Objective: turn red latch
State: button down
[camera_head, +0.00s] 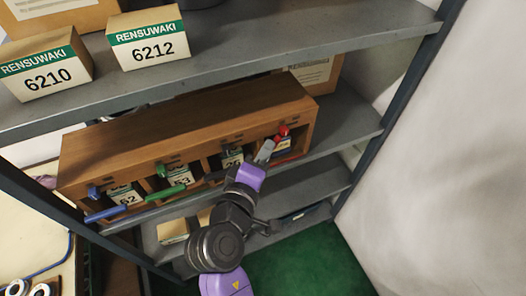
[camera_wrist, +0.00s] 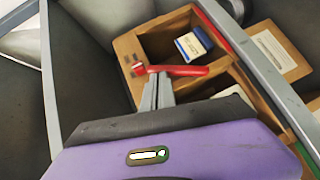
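The red latch (camera_wrist: 184,70) is at the front of the end compartment of a wooden cabinet (camera_wrist: 128,48). In the wrist view its handle lies roughly level across the compartment mouth, with its pivot end at the left. In the head view the red latch (camera_head: 284,131) is at the cabinet's right end, above the front opening. My gripper (camera_wrist: 157,80) has its two grey fingers close together, tips at the latch's lower edge near the pivot end. I cannot tell whether they touch it. My gripper (camera_head: 266,148) also shows in the head view, just left of and below the latch.
Green (camera_head: 162,170) and blue (camera_head: 93,191) latches sit further left on the cabinet (camera_head: 190,120). A small box (camera_wrist: 193,44) stands in the end compartment. A red strip (camera_wrist: 222,30) runs along its front edge. The shelf above holds labelled boxes (camera_head: 148,40). A dark shelf post (camera_head: 405,100) stands at right.

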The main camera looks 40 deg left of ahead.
jog(key=shift+w+d+f, duration=0.1)
jog(key=shift+w+d, duration=0.15)
jog(key=shift+w, duration=0.3)
jog(key=shift+w+d, duration=0.25)
jog(key=shift+w, duration=0.25)
jog(key=shift+m+g, duration=0.5)
jog(key=shift+w+d+f+p, duration=0.35)
jog(key=shift+w+f, duration=0.25)
jog(key=shift+w, duration=0.15)
jog(key=shift+w+d+f+p, duration=0.3)
jog(key=shift+w+f, duration=0.3)
jog(key=shift+w, duration=0.15)
jog(key=b+v, duration=0.1)
jog(key=v, duration=0.6)
jog(key=shift+s, duration=0.35)
